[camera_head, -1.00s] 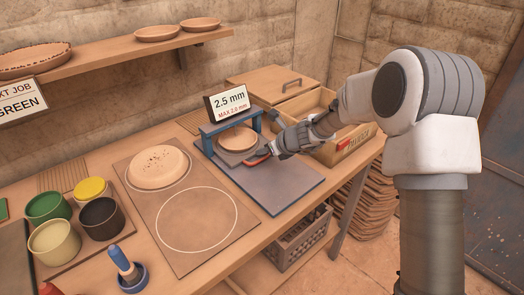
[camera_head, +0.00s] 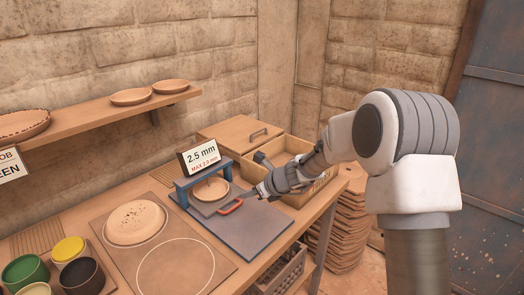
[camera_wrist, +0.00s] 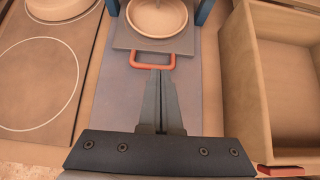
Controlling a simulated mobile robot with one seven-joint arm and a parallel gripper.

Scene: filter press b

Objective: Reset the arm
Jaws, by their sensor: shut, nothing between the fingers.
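My arm (camera_head: 405,130) reaches in from the right. My gripper (camera_head: 259,192) is over the grey mat, right of the press's red handle (camera_head: 232,207). In the wrist view my gripper (camera_wrist: 160,74) has its fingers together and empty. The tips appear just below the red handle (camera_wrist: 153,60) in that picture and do not hold it. The blue-framed press (camera_head: 182,194) holds a round clay piece (camera_head: 211,189) on a grey plate (camera_wrist: 120,38).
A sign (camera_head: 200,156) reads "2.5 mm, MAX 2.0 mm". An open wooden box (camera_head: 299,197) stands beside the mat (camera_head: 252,232), close to my arm. A mottled clay disc (camera_head: 136,222) and glaze cups (camera_head: 69,250) are left. A shelf (camera_head: 75,127) hangs behind.

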